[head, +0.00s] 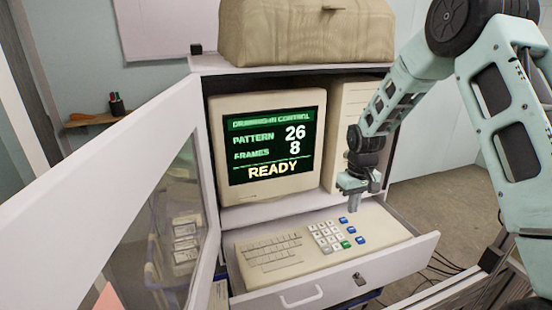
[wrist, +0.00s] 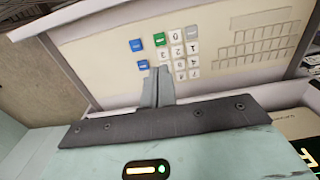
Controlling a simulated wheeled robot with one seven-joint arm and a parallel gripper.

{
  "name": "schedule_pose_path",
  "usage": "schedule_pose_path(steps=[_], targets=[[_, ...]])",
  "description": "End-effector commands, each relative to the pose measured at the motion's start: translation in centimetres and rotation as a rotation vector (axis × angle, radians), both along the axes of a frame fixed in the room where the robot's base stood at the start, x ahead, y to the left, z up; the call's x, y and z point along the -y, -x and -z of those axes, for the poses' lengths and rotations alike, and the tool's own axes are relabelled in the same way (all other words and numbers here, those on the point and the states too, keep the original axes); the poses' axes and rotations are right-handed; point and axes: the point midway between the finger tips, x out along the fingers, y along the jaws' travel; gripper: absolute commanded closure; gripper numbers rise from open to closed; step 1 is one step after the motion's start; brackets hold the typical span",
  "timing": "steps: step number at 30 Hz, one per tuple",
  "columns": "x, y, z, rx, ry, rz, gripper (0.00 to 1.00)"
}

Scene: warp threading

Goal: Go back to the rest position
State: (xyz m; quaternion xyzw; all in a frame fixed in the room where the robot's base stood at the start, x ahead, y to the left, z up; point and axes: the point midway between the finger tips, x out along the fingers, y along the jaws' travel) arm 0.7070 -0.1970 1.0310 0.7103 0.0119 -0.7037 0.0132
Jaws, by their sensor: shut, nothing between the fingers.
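My gripper (head: 353,203) is shut and empty in the head view, just above the far right part of the keyboard panel. The keyboard (head: 285,250) lies in a pulled-out drawer, with white number keys, several blue keys and one green key. In the wrist view my gripper's closed fingers (wrist: 158,88) point at the keypad (wrist: 178,50), beside the blue and white keys. I cannot tell whether the fingertips touch the panel. The monitor (head: 267,150) behind the drawer reads PATTERN 26, FRAMES 8, READY.
An open cabinet door (head: 95,190) with a glass pane stands at the left. The open drawer (head: 330,290) juts forward. A beige computer case (head: 350,115) stands right of the monitor. A covered machine (head: 305,35) sits on top of the cabinet. Cables lie on the floor at the right.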

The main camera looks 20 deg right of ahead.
Motion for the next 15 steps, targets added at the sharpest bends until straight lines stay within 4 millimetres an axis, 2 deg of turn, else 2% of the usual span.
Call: schedule_pose_path(steps=[2,4,5,8,11,12,14,15], targets=[[-0.2,0.0,-0.1,0.001,-0.001,-0.003,1.00],[-1.5,0.3,-0.7,0.004,-0.006,-0.019,1.00],[-2.4,0.5,-1.1,0.007,-0.010,-0.031,1.00],[-6.8,2.0,-3.0,0.013,-0.029,-0.091,1.00],[-12.6,5.2,-5.5,0.017,-0.051,-0.181,1.00],[-14.9,6.9,-6.5,0.017,-0.060,-0.219,1.00],[-18.0,9.8,-7.7,0.016,-0.069,-0.277,1.00],[-19.8,12.0,-8.5,0.016,-0.074,-0.318,1.00]])
